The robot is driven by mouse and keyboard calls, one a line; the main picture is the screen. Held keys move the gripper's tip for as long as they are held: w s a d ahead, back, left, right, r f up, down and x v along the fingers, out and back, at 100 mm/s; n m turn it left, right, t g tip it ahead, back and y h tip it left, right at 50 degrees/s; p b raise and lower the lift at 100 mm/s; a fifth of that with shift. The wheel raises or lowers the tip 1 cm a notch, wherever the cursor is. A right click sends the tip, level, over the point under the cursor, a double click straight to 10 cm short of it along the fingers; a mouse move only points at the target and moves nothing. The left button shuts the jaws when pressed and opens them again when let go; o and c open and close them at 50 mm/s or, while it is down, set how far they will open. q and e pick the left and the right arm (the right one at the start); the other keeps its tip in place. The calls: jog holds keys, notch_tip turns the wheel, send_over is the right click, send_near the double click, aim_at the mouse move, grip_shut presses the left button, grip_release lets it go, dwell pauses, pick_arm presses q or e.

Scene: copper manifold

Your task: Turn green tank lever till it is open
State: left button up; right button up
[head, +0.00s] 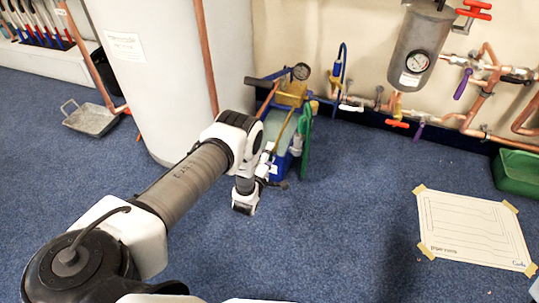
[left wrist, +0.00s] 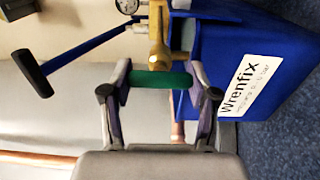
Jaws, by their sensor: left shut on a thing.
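The green tank lever (left wrist: 158,80) shows in the left wrist view as a short green bar lying across the end of a brass valve (left wrist: 159,45). My left gripper (left wrist: 160,84) is shut on it, with one finger at each end of the bar. The lever lies roughly square to the brass body in this picture. The blue tank (left wrist: 222,60) with a white Wrenfix label is beside the valve. In the head view my left gripper (head: 270,172) is at the near side of the tank (head: 278,163), and the lever is hidden there. My right gripper is out of view.
A black-ended pump handle (left wrist: 32,73) and a gauge (left wrist: 127,5) are close to the valve. A large white cylinder (head: 150,70) stands left of the tank. Copper pipes and a grey vessel (head: 417,50) are on the wall.

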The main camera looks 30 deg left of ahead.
pick_arm(q)
jog(key=shift+a+r, duration=0.1)
jog(key=o, duration=1.2)
jog(key=shift+c, duration=0.2)
jog(key=v, duration=1.2)
